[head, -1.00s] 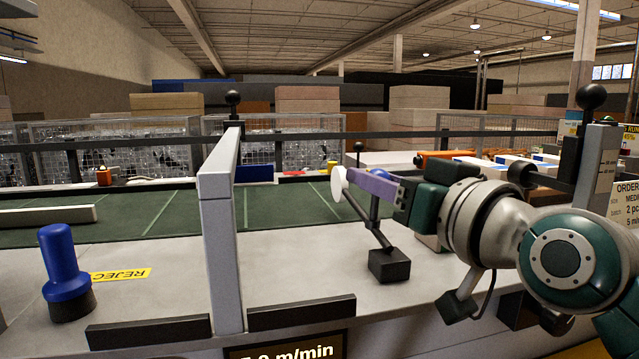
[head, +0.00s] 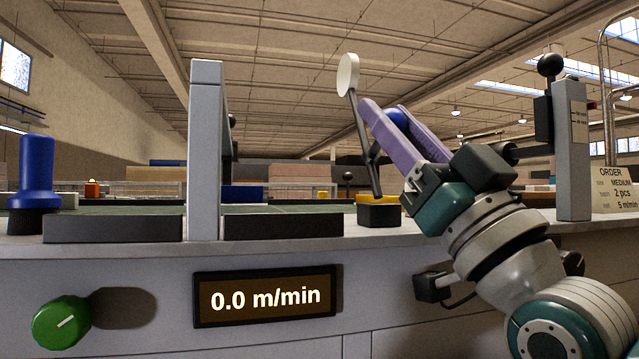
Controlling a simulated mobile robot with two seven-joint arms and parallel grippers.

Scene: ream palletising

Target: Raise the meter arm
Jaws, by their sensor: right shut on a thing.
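The meter arm (head: 361,125) is a thin dark rod with a white disc (head: 348,75) at its top. It rises from a black block (head: 379,216) on the counter and leans slightly left. My right gripper (head: 386,110) comes in from the lower right. Its purple fingers are shut on the meter arm's blue ball knob (head: 396,117), which shows between them. The fingers partly hide the knob and its joint with the rod. My left gripper is not in view.
A grey post (head: 205,150) stands left of the meter arm. A blue-handled stamp (head: 37,172) stands at far left. The counter front has a display reading 0.0 m/min (head: 265,298) and a green dial (head: 62,321). A grey post with a black ball (head: 572,150) stands right.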

